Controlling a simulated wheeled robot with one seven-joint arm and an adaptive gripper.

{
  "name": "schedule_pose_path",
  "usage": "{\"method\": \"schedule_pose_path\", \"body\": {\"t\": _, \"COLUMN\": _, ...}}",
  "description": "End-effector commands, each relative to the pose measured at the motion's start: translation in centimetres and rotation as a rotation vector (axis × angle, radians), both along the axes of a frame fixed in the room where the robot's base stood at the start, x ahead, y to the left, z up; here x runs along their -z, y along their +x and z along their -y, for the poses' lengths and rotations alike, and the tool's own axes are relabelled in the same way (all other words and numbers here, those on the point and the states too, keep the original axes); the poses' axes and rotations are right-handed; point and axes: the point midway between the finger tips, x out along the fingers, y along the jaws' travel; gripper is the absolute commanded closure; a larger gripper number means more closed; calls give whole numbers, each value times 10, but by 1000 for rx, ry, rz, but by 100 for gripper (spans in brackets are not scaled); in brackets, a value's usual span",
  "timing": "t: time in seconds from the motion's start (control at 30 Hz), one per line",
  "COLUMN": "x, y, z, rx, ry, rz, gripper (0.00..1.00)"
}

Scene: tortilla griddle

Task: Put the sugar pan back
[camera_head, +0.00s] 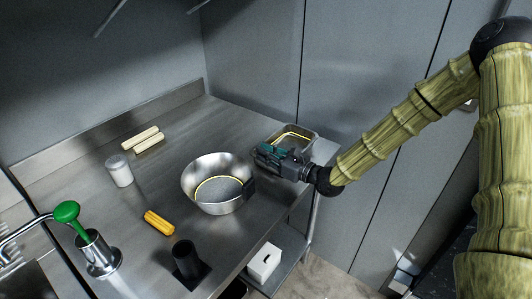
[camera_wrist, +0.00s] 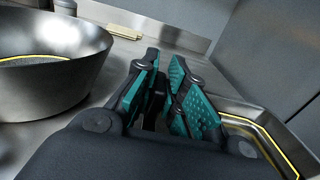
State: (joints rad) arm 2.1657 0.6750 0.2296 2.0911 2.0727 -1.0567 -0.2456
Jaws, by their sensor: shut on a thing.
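The sugar pan (camera_head: 311,138) is a rectangular metal pan with a yellow line around its inside. It sits at the far right corner of the steel table in the head view. It also shows at the right edge of the wrist view (camera_wrist: 262,112). My gripper (camera_head: 266,153) is at the pan's near left side, its teal-padded fingers (camera_wrist: 168,95) close together. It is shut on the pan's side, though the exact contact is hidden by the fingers. I cannot tell whether the pan rests on the table or is slightly raised.
A large metal bowl (camera_head: 205,171) with a dark block on its rim stands left of my gripper. Pale sticks (camera_head: 143,138), a white canister (camera_head: 119,171), yellow corn (camera_head: 159,222) and a dark cup (camera_head: 187,259) lie farther left. A wall closes the back.

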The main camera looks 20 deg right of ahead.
Motion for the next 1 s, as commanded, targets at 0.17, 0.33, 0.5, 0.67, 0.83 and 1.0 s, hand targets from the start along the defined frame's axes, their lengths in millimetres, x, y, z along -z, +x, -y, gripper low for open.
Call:
{"method": "schedule_pose_path", "body": {"t": 0.17, "x": 1, "y": 0, "z": 0, "rx": 0, "ry": 1, "rz": 1, "gripper": 100}}
{"method": "schedule_pose_path", "body": {"t": 0.33, "x": 2, "y": 0, "z": 0, "rx": 0, "ry": 0, "rz": 0, "gripper": 67}}
{"method": "schedule_pose_path", "body": {"t": 0.5, "x": 1, "y": 0, "z": 0, "rx": 0, "ry": 0, "rz": 0, "gripper": 66}}
{"method": "schedule_pose_path", "body": {"t": 0.67, "x": 1, "y": 0, "z": 0, "rx": 0, "ry": 0, "rz": 0, "gripper": 66}}
{"method": "schedule_pose_path", "body": {"t": 0.83, "x": 0, "y": -6, "z": 6, "rx": 3, "ry": 1, "rz": 0, "gripper": 66}}
{"method": "schedule_pose_path", "body": {"t": 1.0, "x": 0, "y": -23, "z": 19, "rx": 3, "ry": 2, "rz": 1, "gripper": 66}}
